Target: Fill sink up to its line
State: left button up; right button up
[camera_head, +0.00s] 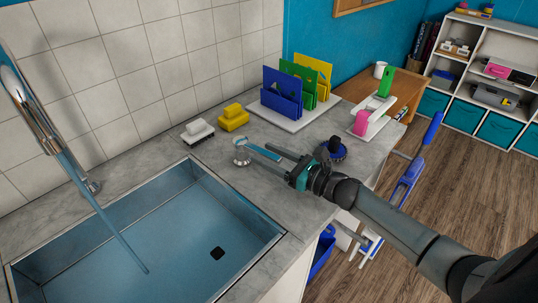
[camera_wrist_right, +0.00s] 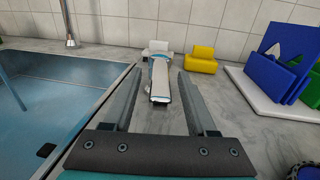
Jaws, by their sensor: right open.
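The metal sink (camera_head: 225,205) is set into the grey counter at the lower left. A blue stream of water (camera_head: 95,198) falls from the chrome faucet (camera_head: 32,112) into it. The basin looks blue, with a dark drain (camera_head: 217,254) showing; I cannot make out the line or the water level. A lever handle (camera_head: 264,152) on a round metal base stands on the counter right of the sink. My right gripper (camera_head: 260,154) is open, its fingers on either side of the lever. The wrist view shows the lever (camera_wrist_right: 160,82) between the fingers, with gaps. My left gripper is out of view.
A white-and-dark brush (camera_head: 197,131) and a yellow one (camera_head: 233,117) lie behind the lever. A board with blue, green and yellow racks (camera_head: 290,92) stands farther back. A dark round knob-topped item (camera_head: 335,148) sits beside my gripper. The counter's front edge is close.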

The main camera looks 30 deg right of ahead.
grip_shut()
dwell(0.4)
dwell(1.0)
